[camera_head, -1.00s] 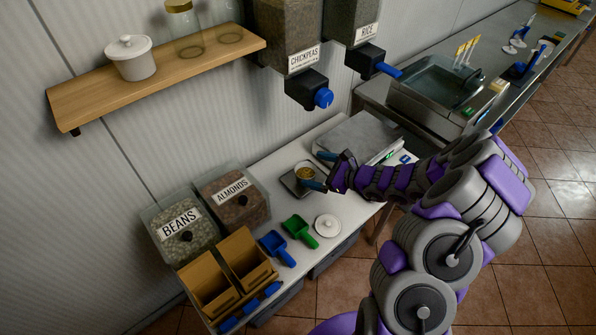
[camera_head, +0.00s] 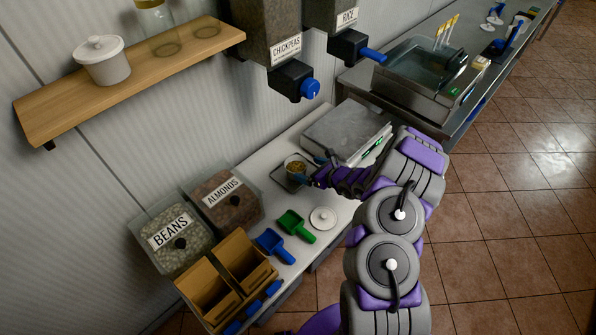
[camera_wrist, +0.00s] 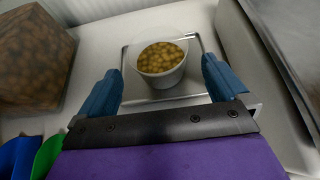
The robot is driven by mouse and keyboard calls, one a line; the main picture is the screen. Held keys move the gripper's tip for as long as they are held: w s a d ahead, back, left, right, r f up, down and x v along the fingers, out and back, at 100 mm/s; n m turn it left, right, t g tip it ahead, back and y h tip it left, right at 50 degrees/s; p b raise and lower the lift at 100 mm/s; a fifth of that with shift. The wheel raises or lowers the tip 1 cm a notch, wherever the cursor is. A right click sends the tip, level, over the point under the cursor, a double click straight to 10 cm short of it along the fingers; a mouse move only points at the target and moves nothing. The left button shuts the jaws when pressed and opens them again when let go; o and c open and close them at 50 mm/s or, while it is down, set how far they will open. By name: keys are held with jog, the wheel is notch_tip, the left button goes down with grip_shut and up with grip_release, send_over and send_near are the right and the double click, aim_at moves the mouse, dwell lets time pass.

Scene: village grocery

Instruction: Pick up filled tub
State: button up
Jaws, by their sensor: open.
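The filled tub (camera_wrist: 161,62) is a small white round tub full of chickpeas. It stands upright on a square metal plate (camera_wrist: 195,83) in the wrist view. In the head view the tub (camera_head: 296,166) is on the counter, below the chickpeas dispenser. My gripper (camera_wrist: 163,82) is open, with one blue finger on each side of the tub's near part. The fingertips look close to the tub, with gaps showing; I cannot tell whether either touches it. In the head view my gripper (camera_head: 308,171) is at the tub's right side, and its fingers are partly hidden.
A grey scale (camera_head: 345,131) stands right behind the tub. The almonds bin (camera_head: 228,200) and beans bin (camera_head: 173,236) are to the left. A green scoop (camera_head: 296,226), blue scoop (camera_head: 273,245) and white lid (camera_head: 323,218) lie in front. The chickpeas dispenser (camera_head: 293,79) hangs above.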

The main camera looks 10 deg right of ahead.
aim_at(289, 163)
jog(key=shift+w+a+f, duration=0.25)
jog(key=shift+w+a, duration=0.15)
jog(key=shift+a, duration=0.25)
jog(key=shift+w+a+f, duration=0.2)
jog(key=shift+w+a, duration=0.2)
jog(key=shift+a, duration=0.2)
jog(key=shift+w+a+f+b, duration=0.2)
jog(key=shift+w+f+b, duration=0.3)
jog(key=shift+w, duration=0.3)
jog(key=shift+w+a+f+b, duration=0.25)
jog(key=shift+w+f, duration=0.3)
jog(key=shift+w, duration=0.25)
jog(key=shift+w+a+f, duration=0.1)
jog(key=shift+w, duration=0.15)
jog(key=shift+w+a, duration=0.1)
jog(key=shift+a, duration=0.4)
jog(key=shift+d, duration=0.3)
jog(key=c, duration=0.7)
jog(key=shift+c, duration=0.6)
jog(key=shift+a, duration=0.1)
